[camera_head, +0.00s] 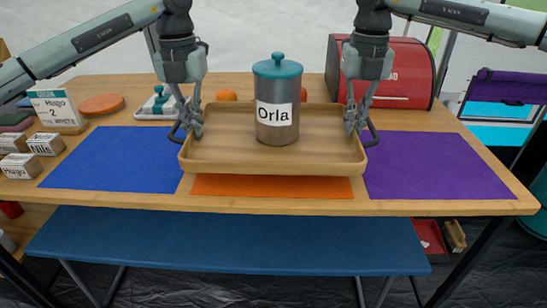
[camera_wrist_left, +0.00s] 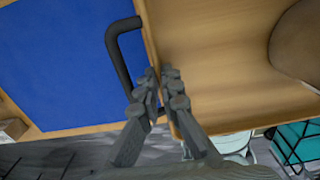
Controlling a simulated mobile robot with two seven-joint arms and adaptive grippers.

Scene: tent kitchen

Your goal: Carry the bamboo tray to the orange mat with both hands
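The bamboo tray (camera_head: 225,165) is level over the orange mat (camera_head: 275,186); only the mat's front strip shows. I cannot tell whether the tray touches it. A grey canister (camera_head: 277,90) with a teal lid and an "Orla" label stands upright in the tray. My left gripper (camera_head: 190,128) is at the tray's left end. In the left wrist view its fingers (camera_wrist_left: 160,85) straddle the tray wall (camera_wrist_left: 150,40), beside a black handle (camera_wrist_left: 118,55), and look closed on the wall. My right gripper (camera_head: 357,122) is at the right end, fingers at the wall and handle, looking closed on it.
A blue mat (camera_head: 120,160) lies left of the tray and a purple mat (camera_head: 430,165) right. A red bread box (camera_head: 405,75) stands behind on the right. Labelled boxes (camera_head: 45,144) and an orange disc (camera_head: 102,104) are at the left. A blue bench (camera_head: 230,240) is in front, below the table.

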